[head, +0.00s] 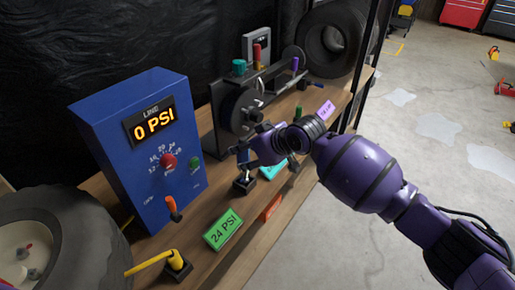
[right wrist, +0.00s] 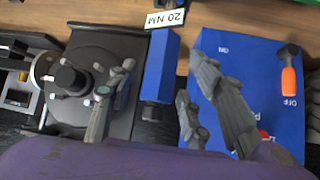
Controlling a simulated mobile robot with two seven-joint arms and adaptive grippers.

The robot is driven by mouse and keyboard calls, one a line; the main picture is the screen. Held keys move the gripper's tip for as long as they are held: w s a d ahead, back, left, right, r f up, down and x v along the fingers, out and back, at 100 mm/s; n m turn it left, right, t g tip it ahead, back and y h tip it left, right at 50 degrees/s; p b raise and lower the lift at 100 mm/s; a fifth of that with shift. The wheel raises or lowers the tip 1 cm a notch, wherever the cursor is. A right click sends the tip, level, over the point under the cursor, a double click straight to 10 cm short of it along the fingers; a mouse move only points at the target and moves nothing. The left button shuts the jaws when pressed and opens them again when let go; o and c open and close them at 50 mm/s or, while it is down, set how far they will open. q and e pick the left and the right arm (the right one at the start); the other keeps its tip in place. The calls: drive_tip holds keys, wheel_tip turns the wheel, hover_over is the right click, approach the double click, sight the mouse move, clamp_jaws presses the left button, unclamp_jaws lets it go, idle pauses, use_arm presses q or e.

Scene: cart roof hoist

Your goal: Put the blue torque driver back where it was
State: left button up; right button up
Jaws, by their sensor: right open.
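The blue torque driver (right wrist: 161,66) shows in the right wrist view as a long blue body with a dark end. A pale tag (right wrist: 165,18) reading "20 NM" is beside its upper end. My right gripper (right wrist: 155,95) is open, with its fingers on either side of the driver's lower part. I cannot tell whether any finger touches it. In the head view my right gripper (head: 254,150) is over the bench beside the blue control box, and it hides much of what is under it. A small dark holder (head: 243,186) stands below the fingers. My left gripper is not in view.
The blue control box (head: 140,150) reads "0 PSI". A dark wheel machine (head: 235,115) stands behind my gripper. A green "24 PSI" card (head: 223,230), an orange card (head: 271,208) and a yellow-handled tool (head: 172,258) are on the bench. Tyres stand at both ends.

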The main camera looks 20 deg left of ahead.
drive_tip(key=v, duration=1.1)
drive_tip(key=shift+p, duration=0.4)
drive_tip(key=s+d+f+m+t, duration=0.1)
drive_tip(key=s+d+f+m, duration=0.15)
drive_tip(key=s+f, duration=0.4)
drive_tip(key=s+d+f+m+t, duration=0.15)
drive_tip(key=s+d+f, duration=0.25)
drive_tip(key=f, duration=0.6)
drive_tip(key=s+d+f+m+t, duration=0.1)
drive_tip(key=s+d+f+m, duration=0.2)
drive_tip(key=s+f, duration=0.35)
drive_tip(key=s+d+f+m+h, duration=0.2)
drive_tip(key=s+d+f+h, duration=0.2)
drive_tip(key=s+d, duration=0.7)
drive_tip(key=s+d+f+m+h, duration=0.2)
drive_tip(key=s+d+f, duration=0.6)
drive_tip(key=s, duration=0.8)
drive_tip(key=d+h, duration=0.2)
drive_tip(key=d, duration=0.1)
drive_tip(key=shift+s+d+m, duration=0.3)
drive_tip(key=shift+s, duration=0.05)
drive_tip(key=shift+g, duration=0.25)
